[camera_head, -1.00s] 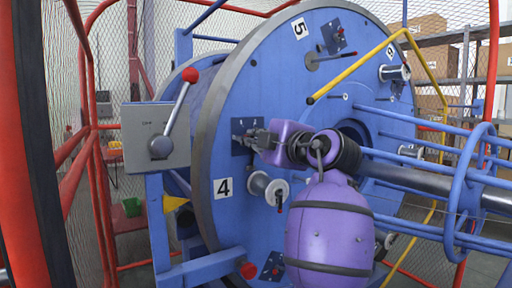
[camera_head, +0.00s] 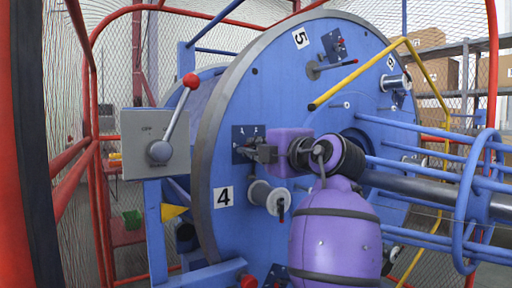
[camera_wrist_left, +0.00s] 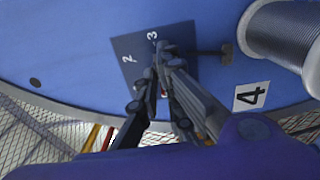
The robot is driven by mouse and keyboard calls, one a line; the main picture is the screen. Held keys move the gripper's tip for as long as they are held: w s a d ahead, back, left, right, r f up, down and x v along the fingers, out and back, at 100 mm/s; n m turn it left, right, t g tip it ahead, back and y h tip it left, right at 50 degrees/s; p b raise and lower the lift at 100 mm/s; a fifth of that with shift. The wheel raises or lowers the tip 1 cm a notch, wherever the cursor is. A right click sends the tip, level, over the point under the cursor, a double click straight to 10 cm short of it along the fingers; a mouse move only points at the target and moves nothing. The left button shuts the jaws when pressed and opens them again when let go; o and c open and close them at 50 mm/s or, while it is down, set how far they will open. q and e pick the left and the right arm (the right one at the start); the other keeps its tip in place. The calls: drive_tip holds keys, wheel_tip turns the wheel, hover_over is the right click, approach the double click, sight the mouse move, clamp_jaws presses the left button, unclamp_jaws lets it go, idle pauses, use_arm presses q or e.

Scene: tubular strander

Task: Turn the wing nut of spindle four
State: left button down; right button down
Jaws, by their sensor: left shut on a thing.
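The blue spindle disc (camera_head: 330,100) stands upright and carries a white label 4 (camera_head: 223,196). Above that label is a dark panel (camera_head: 240,133); in the left wrist view the panel (camera_wrist_left: 130,45) shows the numerals 2 and 3. My left gripper (camera_head: 258,153) reaches the panel from the right, its fingers shut at its face. In the wrist view the fingers (camera_wrist_left: 162,62) are closed on the wing nut, which they mostly hide. A dark T-ended bar (camera_wrist_left: 215,54) sticks out beside the fingertips. My right gripper is not in view.
A spool (camera_head: 268,197) sits right below the gripper. A grey box with a red-knobbed lever (camera_head: 178,122) stands left. Red guard rails (camera_head: 80,170) and mesh surround the machine.

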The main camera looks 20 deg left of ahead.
use_arm(q)
drive_tip(key=c, duration=1.9)
unclamp_jaws()
drive_tip(key=shift+d, duration=0.1)
drive_tip(key=v, duration=1.2)
drive_tip(key=shift+s, duration=0.1)
drive_tip(key=shift+f, duration=0.1)
